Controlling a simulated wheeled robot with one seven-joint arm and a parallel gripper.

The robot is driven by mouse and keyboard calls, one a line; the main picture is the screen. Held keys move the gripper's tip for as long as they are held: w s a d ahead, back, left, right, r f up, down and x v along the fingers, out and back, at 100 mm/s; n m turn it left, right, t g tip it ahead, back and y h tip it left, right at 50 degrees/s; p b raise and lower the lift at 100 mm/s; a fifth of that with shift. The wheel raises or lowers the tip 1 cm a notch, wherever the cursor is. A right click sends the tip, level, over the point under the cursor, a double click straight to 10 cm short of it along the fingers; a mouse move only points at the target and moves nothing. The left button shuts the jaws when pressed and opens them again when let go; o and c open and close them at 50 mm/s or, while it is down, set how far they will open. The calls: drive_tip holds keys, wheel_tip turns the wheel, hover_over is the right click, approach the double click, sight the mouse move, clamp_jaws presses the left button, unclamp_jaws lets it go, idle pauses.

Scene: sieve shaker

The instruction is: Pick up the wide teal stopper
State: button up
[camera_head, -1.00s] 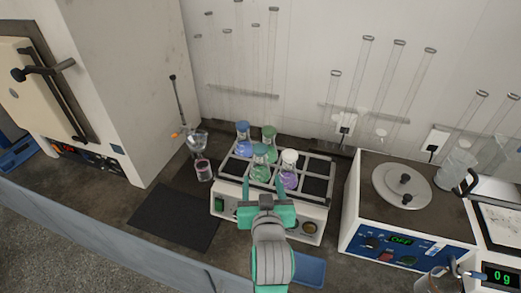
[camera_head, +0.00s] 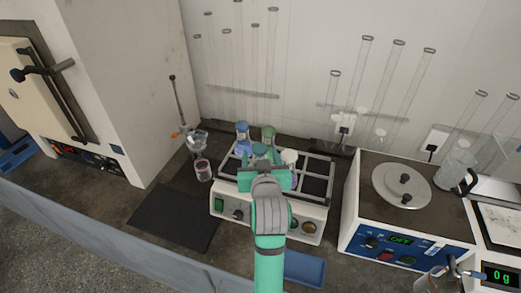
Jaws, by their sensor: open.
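Several stoppered flasks stand in the rack on the white shaker (camera_head: 314,229). The teal stopper (camera_head: 260,149) tops the front-left flask, and only its upper part shows above my gripper. My gripper (camera_head: 264,163) is open and reaches in from the front, its fingers close to that stopper. I cannot tell whether they touch it. Most of the teal-topped flask's body is hidden behind my gripper.
A blue-stoppered flask (camera_head: 242,129) and a green-stoppered flask (camera_head: 269,132) stand just behind. A white-stoppered flask (camera_head: 289,156) is close on the right, partly hidden. The rack's right side is empty. A hotplate-like device (camera_head: 405,240) stands further right.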

sight(261, 154)
drive_tip(key=x, duration=0.2)
drive_tip(key=shift+w+d, duration=0.1)
drive_tip(key=shift+w, duration=0.25)
drive_tip(key=shift+w+f, duration=0.2)
drive_tip(key=shift+w, duration=0.3)
drive_tip(key=c, duration=1.1)
